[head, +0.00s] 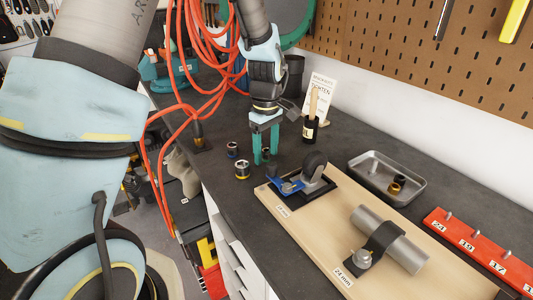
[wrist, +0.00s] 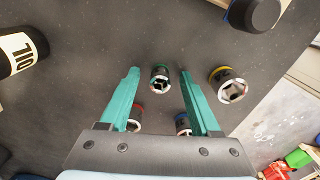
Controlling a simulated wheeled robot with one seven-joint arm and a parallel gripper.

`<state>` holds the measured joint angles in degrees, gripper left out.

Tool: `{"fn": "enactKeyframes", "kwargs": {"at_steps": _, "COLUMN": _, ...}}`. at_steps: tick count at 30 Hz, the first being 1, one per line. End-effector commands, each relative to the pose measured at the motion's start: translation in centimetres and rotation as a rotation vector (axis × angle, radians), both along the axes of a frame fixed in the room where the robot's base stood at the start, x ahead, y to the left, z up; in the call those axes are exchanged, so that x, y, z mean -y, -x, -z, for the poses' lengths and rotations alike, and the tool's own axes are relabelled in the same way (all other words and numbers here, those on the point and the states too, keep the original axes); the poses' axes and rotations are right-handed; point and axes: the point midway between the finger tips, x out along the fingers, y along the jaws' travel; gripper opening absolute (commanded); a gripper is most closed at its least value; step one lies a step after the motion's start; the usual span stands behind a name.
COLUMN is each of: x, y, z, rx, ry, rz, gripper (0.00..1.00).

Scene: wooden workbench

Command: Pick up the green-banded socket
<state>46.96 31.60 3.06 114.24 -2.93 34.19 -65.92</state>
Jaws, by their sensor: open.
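The green-banded socket (wrist: 160,80) stands on the dark bench top, between and just beyond the tips of my open gripper (wrist: 159,72) in the wrist view. In the head view the socket (head: 266,153) shows only partly between the teal fingers of my gripper (head: 266,159). I cannot tell how much height is left between the fingertips and the bench. A yellow-banded socket (wrist: 230,88) stands to the right of the fingers. A red-banded socket (wrist: 136,114) and a blue-banded socket (wrist: 183,124) are partly hidden by the fingers.
A metal tray (head: 372,172) holds small parts. A dark bottle (head: 310,130) stands behind my gripper. Orange cables (head: 190,60) hang at the left.

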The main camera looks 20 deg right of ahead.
Motion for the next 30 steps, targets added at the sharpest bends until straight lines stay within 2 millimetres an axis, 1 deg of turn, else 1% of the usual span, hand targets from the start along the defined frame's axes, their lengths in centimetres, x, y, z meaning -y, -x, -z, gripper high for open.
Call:
{"fn": "enactKeyframes", "kwargs": {"at_steps": 2, "x": 0.00, "y": 0.00, "z": 0.01, "rx": 0.000, "ry": 0.000, "rz": 0.000, "gripper": 0.63}}
{"fn": "enactKeyframes", "kwargs": {"at_steps": 18, "x": 0.00, "y": 0.00, "z": -0.03, "rx": 0.000, "ry": 0.000, "rz": 0.000, "gripper": 0.02}}
{"fn": "enactKeyframes", "kwargs": {"at_steps": 19, "x": 0.00, "y": 0.00, "z": -0.03, "rx": 0.000, "ry": 0.000, "rz": 0.000, "gripper": 0.00}}
{"fn": "enactKeyframes", "kwargs": {"at_steps": 30, "x": 0.01, "y": -0.01, "z": -0.05, "rx": 0.000, "ry": 0.000, "rz": 0.000, "gripper": 0.00}}
